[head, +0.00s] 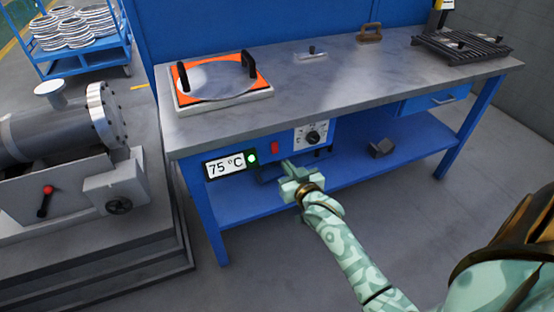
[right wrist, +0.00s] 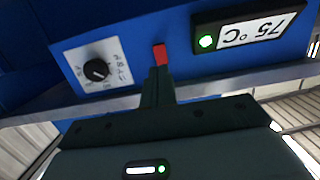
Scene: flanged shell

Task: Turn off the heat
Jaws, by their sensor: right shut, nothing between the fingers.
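The blue control panel under the bench top carries a red rocker switch (head: 274,147), a black dial (head: 313,138) on a white scale, and a display (head: 225,167) reading 75 °C with a lit green lamp (head: 252,158). My right gripper (head: 287,163) is shut and empty, just in front of and below the switch. In the right wrist view its closed fingertips (right wrist: 158,72) point at the red switch (right wrist: 160,54), very near it; I cannot tell whether they touch. The dial (right wrist: 97,70) and display (right wrist: 275,27) flank it. My left gripper is not in view.
An orange square with a round plate (head: 218,82) and black handles lies on the bench top (head: 330,85). A black rack (head: 462,46) stands at the far right. The lower shelf (head: 345,168) holds a small grey block (head: 381,148). Grey machinery (head: 60,130) stands left.

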